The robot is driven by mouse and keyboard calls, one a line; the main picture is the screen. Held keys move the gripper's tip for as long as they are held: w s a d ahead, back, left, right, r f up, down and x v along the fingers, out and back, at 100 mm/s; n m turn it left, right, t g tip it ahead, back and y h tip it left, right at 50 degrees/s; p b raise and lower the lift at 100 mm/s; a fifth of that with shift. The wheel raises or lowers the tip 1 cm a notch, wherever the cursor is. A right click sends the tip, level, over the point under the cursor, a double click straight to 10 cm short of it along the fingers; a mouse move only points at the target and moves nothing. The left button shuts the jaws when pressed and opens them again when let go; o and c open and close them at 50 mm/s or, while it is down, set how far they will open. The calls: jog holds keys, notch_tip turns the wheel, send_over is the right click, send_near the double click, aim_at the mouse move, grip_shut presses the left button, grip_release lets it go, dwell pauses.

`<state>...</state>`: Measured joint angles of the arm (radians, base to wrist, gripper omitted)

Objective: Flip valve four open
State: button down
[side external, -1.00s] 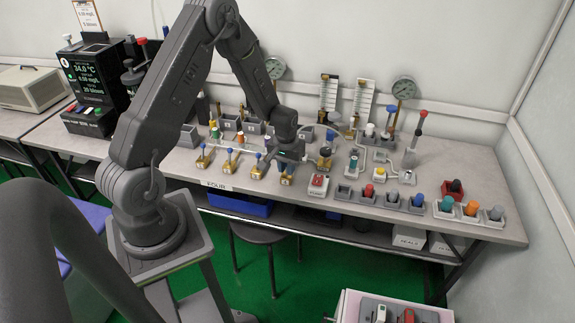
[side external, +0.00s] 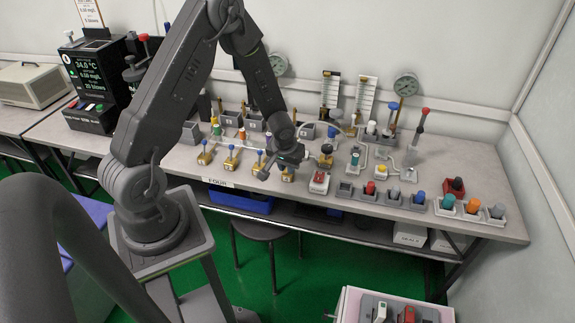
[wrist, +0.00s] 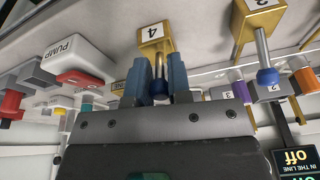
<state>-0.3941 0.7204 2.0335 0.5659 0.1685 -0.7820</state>
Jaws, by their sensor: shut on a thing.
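Valve four is a brass block (wrist: 152,34) with a "4" label, at the top middle of the wrist view, which looks upside down. Its metal lever ends in a dark blue knob (wrist: 160,90). My gripper (wrist: 163,75) has its two blue fingers shut on this lever, one on each side. In the side view my gripper (side external: 266,172) is low at the front of the bench beside valve four's brass body (side external: 288,176). The lever's exact tilt is hard to tell.
Similar blue-knobbed brass valves (side external: 230,163) stand to the left in the side view. A red-topped pump box (side external: 319,182) stands close on the right, with grey bins (side external: 392,199) beyond.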

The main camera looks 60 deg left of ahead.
dwell(0.3)
jog(key=c, duration=1.1)
grip_release()
jog(key=shift+o, duration=0.2)
jog(key=v, duration=1.4)
